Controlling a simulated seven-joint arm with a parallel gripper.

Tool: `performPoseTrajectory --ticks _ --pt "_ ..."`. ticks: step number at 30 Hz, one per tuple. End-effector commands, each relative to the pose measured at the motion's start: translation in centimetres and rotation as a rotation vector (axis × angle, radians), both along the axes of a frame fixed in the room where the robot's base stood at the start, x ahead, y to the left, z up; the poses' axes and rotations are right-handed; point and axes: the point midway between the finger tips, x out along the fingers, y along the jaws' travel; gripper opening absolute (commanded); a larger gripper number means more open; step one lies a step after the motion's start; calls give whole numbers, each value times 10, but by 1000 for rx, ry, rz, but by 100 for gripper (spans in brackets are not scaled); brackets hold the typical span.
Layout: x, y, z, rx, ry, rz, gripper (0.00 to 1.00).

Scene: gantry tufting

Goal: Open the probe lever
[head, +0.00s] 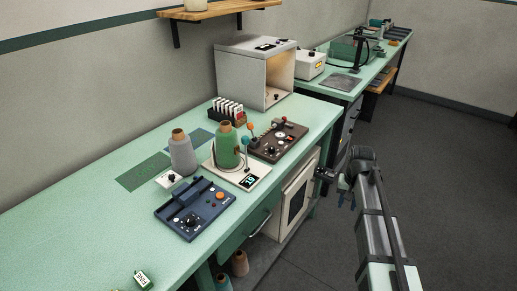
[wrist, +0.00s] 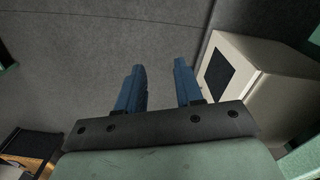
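A brown instrument (head: 292,143) with knobs, a dial and a small raised lever-like part (head: 252,131) at its left end sits on the green bench. Beside it a white scale (head: 255,177) carries a green yarn cone (head: 227,147). I cannot tell for certain which part is the probe lever. My gripper (head: 340,188) is off the bench's right side, over the floor, apart from the instruments. In the wrist view my gripper (wrist: 160,82) has its two blue fingers apart with nothing between them.
A navy device (head: 195,209), a grey yarn cone (head: 183,155) and a rack of cards (head: 228,112) stand nearby on the green bench (head: 80,225). A white box cabinet (head: 253,75) stands behind. A cream cabinet (head: 297,195) is under the bench, close to my gripper.

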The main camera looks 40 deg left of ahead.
Motion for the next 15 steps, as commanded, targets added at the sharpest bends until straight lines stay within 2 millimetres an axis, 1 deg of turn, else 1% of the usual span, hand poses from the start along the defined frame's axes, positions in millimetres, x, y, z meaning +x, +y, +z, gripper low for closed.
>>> performPoseTrajectory --ticks 1,2,3,5,6,8,9,11,12,14,15 --pt "5 31 20 1 -4 26 36" --pt "4 45 30 1 -4 37 36" --pt "2 64 44 1 -3 52 36" --pt "-2 92 65 0 -4 74 36" --pt "-6 111 80 0 -3 90 36" --pt "-13 139 102 -1 -4 111 36" --pt "-19 158 117 -1 -3 127 36" --pt "-29 185 141 -2 -4 150 36" --pt "-36 203 157 -2 -4 164 36" --pt "-49 229 182 -3 -5 186 36" --pt "-58 246 198 -4 -3 201 36"
